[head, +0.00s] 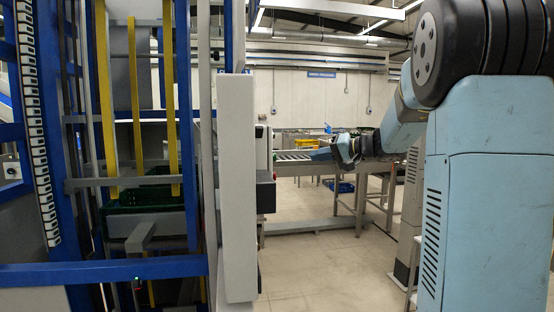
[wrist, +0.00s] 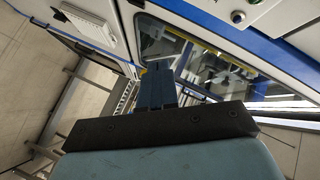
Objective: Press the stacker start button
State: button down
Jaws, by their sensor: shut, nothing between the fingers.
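My gripper (head: 320,154) reaches left toward the stacker's grey panel in the head view, with a visible space between them. In the wrist view its blue fingers (wrist: 156,88) are together and hold nothing. A round dark button (wrist: 238,16) sits on a pale panel at the upper right of the wrist view, apart from the fingers. I cannot tell whether it is the start button. A control box (head: 262,150) on the stacker's side is seen edge-on in the head view, so its face is hidden.
The blue-framed stacker (head: 130,271) fills the left, with yellow bars and a green crate (head: 150,198) inside. A roller conveyor (head: 298,156) lies behind my gripper. Another pale box (wrist: 92,24) is at the wrist view's upper left. Floor between stacker and conveyor is clear.

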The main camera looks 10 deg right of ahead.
aim_at(275, 157)
jog(key=shift+a, duration=0.15)
jog(key=a, duration=0.8)
jog(key=shift+a, duration=0.3)
jog(key=shift+a, duration=0.1)
dwell(2.0)
jog(key=shift+s+a, duration=0.1)
jog(key=shift+a, duration=0.2)
